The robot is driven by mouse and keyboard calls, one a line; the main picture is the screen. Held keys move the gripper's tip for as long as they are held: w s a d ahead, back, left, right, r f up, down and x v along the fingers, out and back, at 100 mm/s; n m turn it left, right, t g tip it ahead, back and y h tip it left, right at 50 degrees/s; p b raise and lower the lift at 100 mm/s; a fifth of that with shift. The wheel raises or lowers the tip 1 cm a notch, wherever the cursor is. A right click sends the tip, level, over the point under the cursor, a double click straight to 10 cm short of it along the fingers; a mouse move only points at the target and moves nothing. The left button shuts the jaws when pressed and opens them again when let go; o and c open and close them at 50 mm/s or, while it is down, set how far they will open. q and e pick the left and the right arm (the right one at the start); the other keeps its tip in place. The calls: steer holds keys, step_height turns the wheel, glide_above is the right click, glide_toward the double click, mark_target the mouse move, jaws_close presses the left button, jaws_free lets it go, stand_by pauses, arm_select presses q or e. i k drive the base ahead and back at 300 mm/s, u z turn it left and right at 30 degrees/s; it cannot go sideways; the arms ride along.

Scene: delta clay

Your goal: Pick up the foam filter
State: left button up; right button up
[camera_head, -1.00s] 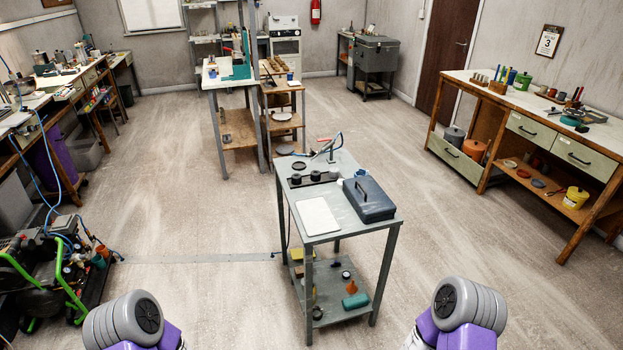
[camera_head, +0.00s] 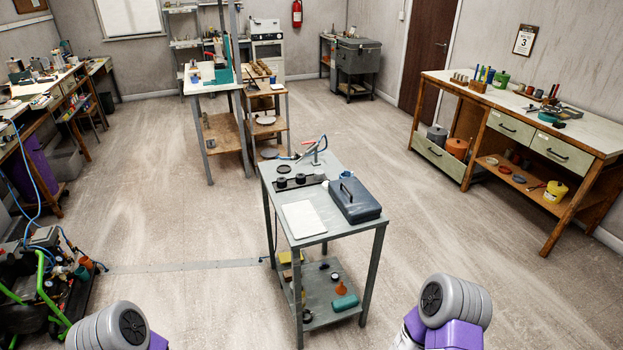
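I cannot pick out the foam filter for certain. Several small things lie on the lower shelf of the grey metal cart (camera_head: 276,227) in front of me. Among them are a flat yellow piece (camera_head: 291,256) at the back left, partly hidden under the top, a teal block (camera_head: 346,302) near the right front, and a small orange thing (camera_head: 341,288) behind it. They are too small to tell what they are. Only rounded grey and purple parts of my own arms show at the bottom edge. Neither gripper is in view.
The cart's top holds a dark blue toolbox (camera_head: 354,201), a white sheet or board (camera_head: 304,219) and dark round parts. A workbench (camera_head: 560,138) stands right, a cluttered bench and green-framed machine (camera_head: 40,285) left. Floor is open on both sides of the cart.

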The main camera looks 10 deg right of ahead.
mark_target(318, 174)
steer(key=z, duration=0.05)
steer(key=k, duration=0.35)
steer(key=u, duration=1.35)
steer(key=i, duration=2.15)
steer(key=z, duration=0.5)
steer(key=i, duration=1.9)
steer(key=z, duration=2)
steer(key=i, duration=0.95)
steer(key=z, duration=0.85)
